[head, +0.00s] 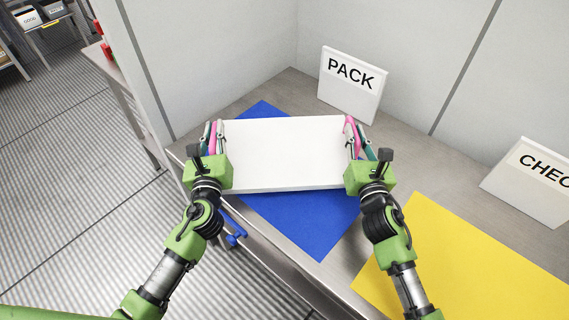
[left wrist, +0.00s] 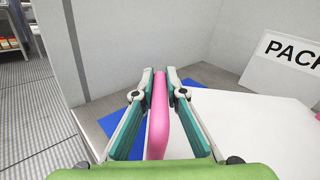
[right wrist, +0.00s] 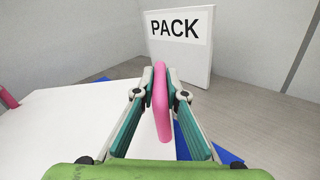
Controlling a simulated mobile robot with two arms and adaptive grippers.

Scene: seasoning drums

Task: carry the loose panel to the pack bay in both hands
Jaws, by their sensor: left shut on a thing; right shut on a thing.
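The loose panel (head: 284,155) is a white board with a pink handle at each end. It is over the blue mat (head: 312,222) beside the PACK sign (head: 352,84); I cannot tell whether it rests on the mat or hangs just above it. My left gripper (head: 213,138) is shut on the left pink handle (left wrist: 158,115). My right gripper (head: 358,138) is shut on the right pink handle (right wrist: 161,100). The panel looks roughly level and hides the middle of the mat. Its white top also shows in the right wrist view (right wrist: 70,130).
A yellow mat (head: 450,265) lies to the right, with a sign reading CHEC (head: 535,180) behind it. Grey walls (head: 215,60) stand behind the metal bench (head: 405,160). The bench's front edge runs under the panel's near side. Shelves with bins (head: 40,18) stand far left.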

